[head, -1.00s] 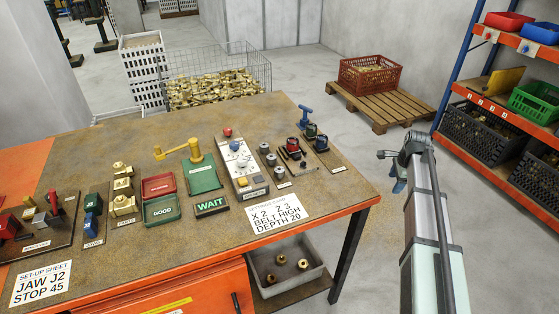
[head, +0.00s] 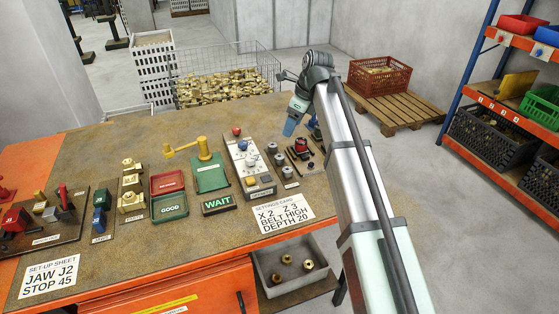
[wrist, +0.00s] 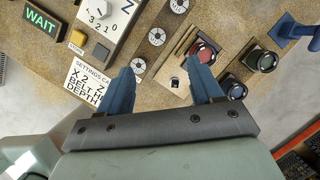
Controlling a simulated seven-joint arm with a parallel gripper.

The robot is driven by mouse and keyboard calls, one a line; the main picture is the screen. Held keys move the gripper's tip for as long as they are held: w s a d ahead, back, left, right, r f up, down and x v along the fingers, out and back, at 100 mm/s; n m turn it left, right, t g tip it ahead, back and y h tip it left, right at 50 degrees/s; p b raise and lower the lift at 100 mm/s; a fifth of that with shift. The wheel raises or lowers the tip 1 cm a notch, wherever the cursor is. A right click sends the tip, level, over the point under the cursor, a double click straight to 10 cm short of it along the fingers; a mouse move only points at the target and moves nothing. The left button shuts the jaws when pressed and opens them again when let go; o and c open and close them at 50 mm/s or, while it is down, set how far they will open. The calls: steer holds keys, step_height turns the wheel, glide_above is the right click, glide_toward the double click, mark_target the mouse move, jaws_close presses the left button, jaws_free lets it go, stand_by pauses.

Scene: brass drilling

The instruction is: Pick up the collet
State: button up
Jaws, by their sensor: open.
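My gripper (head: 290,128) is open and empty above the right part of the bench. In the wrist view its two blue fingers (wrist: 160,68) are spread apart, with bench surface showing between them. Three grey round pieces with dark centres stand in a row; the middle one (head: 279,160) also shows in the wrist view (wrist: 157,37). I cannot tell for sure which of these is the collet. My arm hides part of the bench's right end in the head view.
The grey dial panel (head: 246,165) stands left of the row. A settings card (head: 281,213) lies flat in front.

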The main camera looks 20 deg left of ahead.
glide_above(280, 157)
steer(key=d, duration=0.2)
steer(key=f, duration=0.8)
steer(key=shift+w+a, duration=0.15)
steer(key=shift+w, duration=0.1)
steer(key=shift+s+x, duration=0.15)
steer(key=shift+x, duration=1.15)
steer(key=shift+s+x, duration=0.1)
steer(key=shift+x, duration=1.25)
steer(key=c, duration=1.2)
